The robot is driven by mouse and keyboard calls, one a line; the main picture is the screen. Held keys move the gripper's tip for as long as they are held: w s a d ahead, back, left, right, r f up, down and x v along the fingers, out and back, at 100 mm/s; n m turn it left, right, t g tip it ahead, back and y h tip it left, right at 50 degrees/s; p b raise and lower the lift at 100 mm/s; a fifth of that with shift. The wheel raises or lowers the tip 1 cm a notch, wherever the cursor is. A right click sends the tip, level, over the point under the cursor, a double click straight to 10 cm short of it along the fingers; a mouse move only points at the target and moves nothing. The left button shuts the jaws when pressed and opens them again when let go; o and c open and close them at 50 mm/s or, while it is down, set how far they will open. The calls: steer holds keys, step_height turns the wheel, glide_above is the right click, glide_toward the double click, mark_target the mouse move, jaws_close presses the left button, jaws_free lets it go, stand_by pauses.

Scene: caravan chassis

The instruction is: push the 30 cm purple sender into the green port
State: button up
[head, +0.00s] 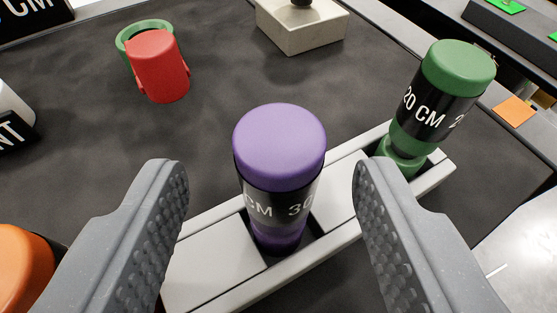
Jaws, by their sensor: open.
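The purple sender (279,165), a black cylinder with purple cap and base and "30 CM" lettering, stands upright in a slot of a light grey rack (215,268). My gripper (272,190) is open, with one grey finger to the left and one to the right of the sender, both apart from it in the picture. A green ring (130,37), possibly the green port, lies at the upper left on the dark surface. A red cylindrical piece (158,66) leans in or against it; which one, I cannot tell.
A green 20 CM sender (442,95) stands in the same rack to the right. A pale box with a dark knob (301,27) is at the back. An orange rounded object (25,268) is at the lower left. Dark surface behind the rack is mostly clear.

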steer(key=shift+d+b+x, duration=0.2)
steer(key=shift+b+x, duration=0.45)
steer(key=shift+x, duration=1.95)
steer(key=shift+r, duration=0.1)
steer(key=c, duration=1.1)
